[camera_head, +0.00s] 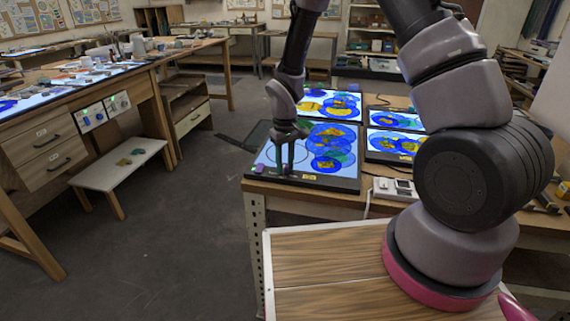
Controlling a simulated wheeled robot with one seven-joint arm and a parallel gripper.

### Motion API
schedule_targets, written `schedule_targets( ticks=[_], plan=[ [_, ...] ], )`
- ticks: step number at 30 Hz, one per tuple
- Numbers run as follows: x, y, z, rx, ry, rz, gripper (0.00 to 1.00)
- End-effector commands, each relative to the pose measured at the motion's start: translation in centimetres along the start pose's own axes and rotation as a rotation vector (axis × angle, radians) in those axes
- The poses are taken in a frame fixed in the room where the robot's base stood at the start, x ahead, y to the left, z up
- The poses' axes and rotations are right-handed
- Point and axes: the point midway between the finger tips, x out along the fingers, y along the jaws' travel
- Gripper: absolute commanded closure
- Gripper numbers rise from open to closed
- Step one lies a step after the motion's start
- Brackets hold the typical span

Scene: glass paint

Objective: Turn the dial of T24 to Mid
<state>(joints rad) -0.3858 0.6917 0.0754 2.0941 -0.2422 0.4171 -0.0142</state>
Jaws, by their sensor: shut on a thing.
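A lit light panel (347,180) with a dark frame lies on the bench in front of me, with blue, green and yellow glass pieces on its right part. A small yellow label (310,178) is on its front edge; I cannot read whether it says T24. My gripper (284,170) points down over the panel's front left part, with its fingertips at the front edge. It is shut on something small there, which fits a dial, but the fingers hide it. The dial's setting cannot be read.
A small purple thing (259,168) is just left of the fingertips. More lit panels (398,146) lie behind and to the right. A white box (394,188) with a cable sits right of the panel.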

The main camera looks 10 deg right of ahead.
Motion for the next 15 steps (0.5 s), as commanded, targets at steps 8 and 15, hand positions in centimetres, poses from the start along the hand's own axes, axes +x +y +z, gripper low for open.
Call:
schedule_targets(
  ticks=[8,15],
  plan=[
    [-0.03,0.03,-0.03,-0.001,0.001,0.0,0.33],
    [-0.07,0.01,-0.02,-0.001,0.001,0.0,0.33]
  ],
)
